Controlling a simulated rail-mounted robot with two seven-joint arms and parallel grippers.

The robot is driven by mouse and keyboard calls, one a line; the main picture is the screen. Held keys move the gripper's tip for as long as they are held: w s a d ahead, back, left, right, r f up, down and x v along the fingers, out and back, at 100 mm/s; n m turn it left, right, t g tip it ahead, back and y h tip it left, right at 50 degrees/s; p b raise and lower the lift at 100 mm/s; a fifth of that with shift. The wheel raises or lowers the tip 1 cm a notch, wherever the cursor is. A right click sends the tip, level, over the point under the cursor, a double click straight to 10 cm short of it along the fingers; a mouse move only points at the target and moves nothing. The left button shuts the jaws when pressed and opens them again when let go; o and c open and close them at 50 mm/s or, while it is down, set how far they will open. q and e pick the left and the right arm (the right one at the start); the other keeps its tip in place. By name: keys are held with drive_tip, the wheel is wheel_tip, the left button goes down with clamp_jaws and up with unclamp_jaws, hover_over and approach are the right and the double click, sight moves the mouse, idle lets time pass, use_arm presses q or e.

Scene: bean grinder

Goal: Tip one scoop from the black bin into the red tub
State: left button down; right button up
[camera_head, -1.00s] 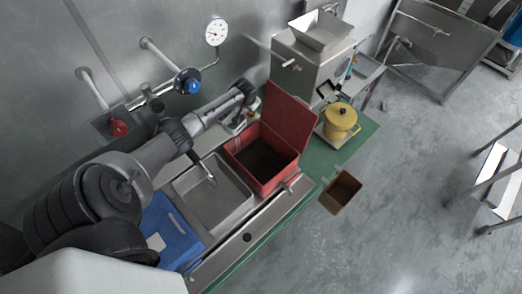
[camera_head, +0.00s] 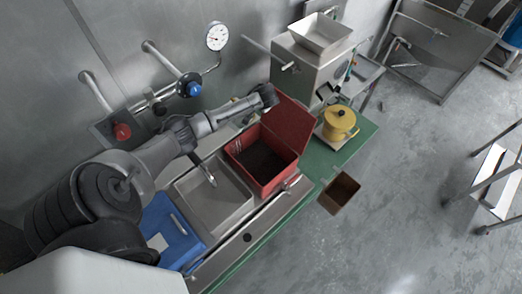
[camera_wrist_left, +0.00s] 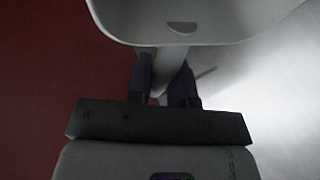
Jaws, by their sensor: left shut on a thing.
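The red tub (camera_head: 290,171) stands on the bench in the head view with its lid (camera_head: 287,124) raised; its inside looks dark. My left arm reaches over the back of the bench, its wrist end beside the raised lid. In the left wrist view my left gripper (camera_wrist_left: 163,82) is shut on the handle of a pale grey scoop (camera_wrist_left: 190,32). My right gripper is not in view.
A steel basin (camera_head: 215,203) and a blue container (camera_head: 166,229) are left of the tub. A yellow pot (camera_head: 339,121) and a steel grinder with a hopper (camera_head: 320,34) are right and behind. Wall pipes with red (camera_head: 122,131) and blue (camera_head: 194,89) knobs are near my arm.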

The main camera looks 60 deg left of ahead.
use_arm(q)
drive_tip(key=w+d+r+m+g+y+b, duration=0.1)
drive_tip(key=d+r+m+y, duration=0.1)
drive_tip(key=r+y, duration=0.3)
drive_tip(key=w+d+r+m+g+y+b, duration=0.1)
drive_tip(key=w+d+r+m+y, duration=0.1)
drive_tip(key=d+r+y, duration=0.3)
drive_tip(key=m+y, duration=0.1)
drive_tip(key=y, duration=0.3)
drive_tip(key=shift+w+d+r, duration=0.2)
drive_tip(key=shift+d+r, duration=0.05)
drive_tip(key=shift+r, duration=0.1)
idle(3.1)
drive_tip(key=shift+w+d+m+y+b, duration=0.15)
drive_tip(key=shift+m+y+b, duration=0.2)
drive_tip(key=shift+y, duration=0.35)
drive_tip(key=shift+d+r+m+y, duration=0.15)
drive_tip(key=shift+r+m+y, duration=0.1)
drive_tip(key=shift+r+y, duration=0.15)
